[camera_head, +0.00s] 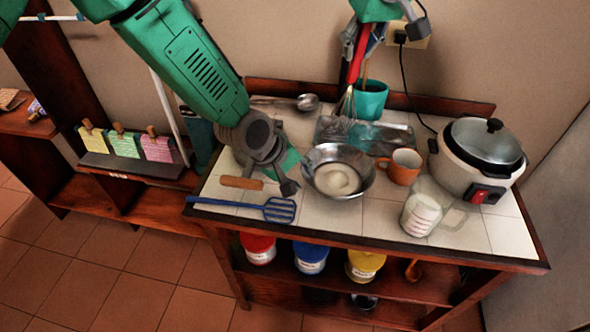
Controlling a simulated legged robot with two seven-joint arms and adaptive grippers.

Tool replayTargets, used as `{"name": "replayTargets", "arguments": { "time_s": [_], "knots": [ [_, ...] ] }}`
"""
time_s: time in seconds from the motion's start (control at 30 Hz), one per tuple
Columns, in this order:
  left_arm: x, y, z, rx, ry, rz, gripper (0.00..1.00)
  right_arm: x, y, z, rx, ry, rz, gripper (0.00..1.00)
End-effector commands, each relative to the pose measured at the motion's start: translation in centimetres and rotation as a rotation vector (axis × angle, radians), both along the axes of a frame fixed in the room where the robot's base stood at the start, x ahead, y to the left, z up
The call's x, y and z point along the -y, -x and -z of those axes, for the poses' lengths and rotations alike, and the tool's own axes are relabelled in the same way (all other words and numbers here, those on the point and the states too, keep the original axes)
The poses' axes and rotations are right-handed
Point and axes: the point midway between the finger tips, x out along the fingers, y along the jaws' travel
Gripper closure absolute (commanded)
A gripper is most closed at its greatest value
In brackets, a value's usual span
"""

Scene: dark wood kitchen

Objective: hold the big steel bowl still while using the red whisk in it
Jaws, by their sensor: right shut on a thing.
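The big steel bowl (358,188) stands on the white-tiled tabletop and holds a pale, creamy mass (337,180). My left gripper (288,180) is low at the bowl's left side, close to its rim. Its fingers are partly hidden behind its own dark wrist, so I cannot tell whether it touches the bowl. My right gripper (363,40) is high at the top of the picture, shut on the red whisk (355,62). The whisk hangs with its wires down, which appear behind and above the bowl, beside the teal cup.
A teal cup (371,101) and a clear tray (397,140) are behind the bowl. An orange mug (404,168), measuring jug (421,214) and rice cooker (482,160) stand to its right. A blue slotted spatula (276,209) lies at front left.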

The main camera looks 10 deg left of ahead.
Motion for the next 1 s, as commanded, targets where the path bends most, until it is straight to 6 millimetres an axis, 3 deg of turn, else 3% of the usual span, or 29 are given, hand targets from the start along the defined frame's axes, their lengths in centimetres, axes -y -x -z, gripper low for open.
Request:
{"name": "replayTargets", "arguments": {
  "time_s": [0.2,0.4,0.87,0.93,1.0],
  "knots": [
    [1.8,-1.4,3.8,0.0,-0.002,0.002,0.73,0.1,0.0,0.0,0.001,0.0,0.0,1.0],
    [3.0,-2.3,6.1,0.001,-0.002,0.002,0.73,0.2,0.1,-0.1,0.0,-0.002,0.001,1.0],
    [3.3,-2.7,7.0,0.0,0.0,0.001,0.73,0.0,0.1,-0.1,0.001,0.0,0.0,1.0],
    [3.3,-2.7,7.0,0.001,-0.001,0.001,0.98,0.0,0.1,0.0,0.001,0.0,0.0,1.0],
    [3.3,-2.7,7.0,0.001,-0.001,0.001,1.0,0.1,0.1,0.0,0.001,0.0,0.0,1.0]
  ]
}}
